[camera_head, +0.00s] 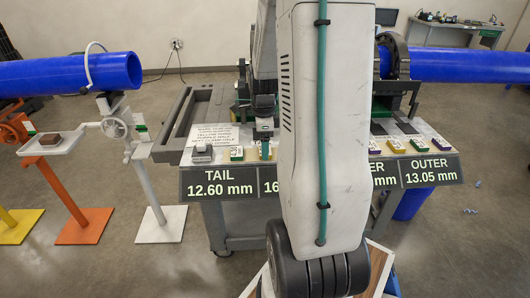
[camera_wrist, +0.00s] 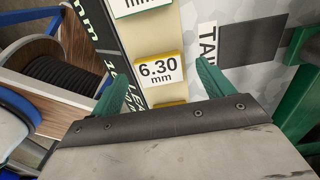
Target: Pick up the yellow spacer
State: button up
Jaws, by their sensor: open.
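A yellow spacer (camera_wrist: 158,70) with a white label reading 6.30 mm shows between the two green fingers of my gripper (camera_wrist: 157,76) in the wrist view. The fingers stand apart, one to each side of it, and I see no contact. The height between fingers and spacer is hard to tell.
More blocks, including a purple one (camera_head: 396,146), lie on the right side. My arm hides the cart's middle. Blue pipes (camera_head: 70,75) extend at both sides.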

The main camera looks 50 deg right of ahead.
jog(key=shift+f, duration=0.7)
jog(key=c, duration=1.1)
jog(key=shift+o, duration=0.2)
jog(key=shift+r, duration=0.15)
